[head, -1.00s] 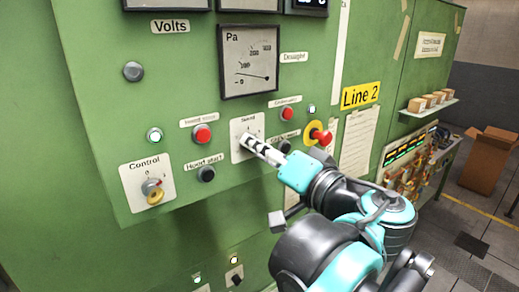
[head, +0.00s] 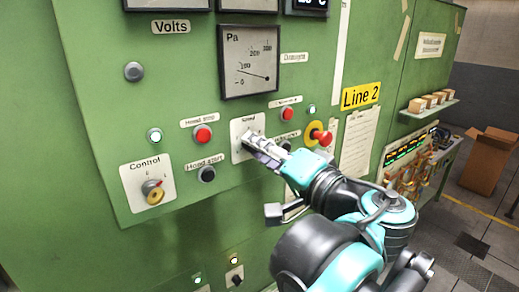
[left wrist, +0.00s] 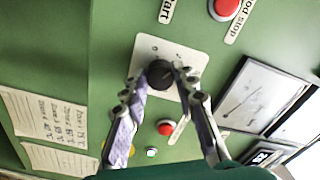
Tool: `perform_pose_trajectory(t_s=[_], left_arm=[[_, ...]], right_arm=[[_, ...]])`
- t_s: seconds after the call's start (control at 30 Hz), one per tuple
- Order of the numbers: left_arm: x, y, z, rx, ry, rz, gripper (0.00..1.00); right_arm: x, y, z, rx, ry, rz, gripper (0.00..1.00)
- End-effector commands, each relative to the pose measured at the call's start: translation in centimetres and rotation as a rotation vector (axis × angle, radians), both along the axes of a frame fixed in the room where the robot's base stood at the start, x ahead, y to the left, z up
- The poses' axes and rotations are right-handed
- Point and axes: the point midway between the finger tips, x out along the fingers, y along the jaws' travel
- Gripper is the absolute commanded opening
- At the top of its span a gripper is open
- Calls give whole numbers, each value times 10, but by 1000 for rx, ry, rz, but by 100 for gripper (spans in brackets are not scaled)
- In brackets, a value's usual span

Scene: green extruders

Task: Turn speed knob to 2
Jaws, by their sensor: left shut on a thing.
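The speed knob (left wrist: 160,74) is a round black knob on a white plate (left wrist: 148,47) in the left wrist view. In the head view its plate (head: 239,126), labelled Speed, sits on the green panel below the Pa gauge, and my gripper hides the knob. My left gripper (head: 257,145) reaches the plate from the lower right. In the left wrist view my left gripper (left wrist: 161,80) has a finger on each side of the knob and is shut on it. The scale marks are too small to read. My right gripper is not in view.
The control knob (head: 154,192) is at lower left. Room in front of the panel is free.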

Motion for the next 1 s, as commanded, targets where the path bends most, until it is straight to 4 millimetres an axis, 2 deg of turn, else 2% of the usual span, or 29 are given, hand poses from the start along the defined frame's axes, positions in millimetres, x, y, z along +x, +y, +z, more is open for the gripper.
perform_pose_trajectory(t_s=[0.03, 0.07, 0.1, 0.13, 0.53, 1.0], left_arm=[[0, 0, 1, 1, -2, -1, 0], [0, 0, 1, 1, -2, -1, 36], [0, 0, 1, 1, -1, 0, 46], [0, 0, 1, 1, -1, 0, 49], [-6, -6, 0, 0, -1, -3, 49], [-81, -61, 0, 0, -1, -5, 49]], right_arm=[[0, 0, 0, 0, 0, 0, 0], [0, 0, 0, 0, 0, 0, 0], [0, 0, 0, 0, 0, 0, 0], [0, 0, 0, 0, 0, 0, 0], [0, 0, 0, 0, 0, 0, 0], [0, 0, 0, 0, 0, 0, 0]])
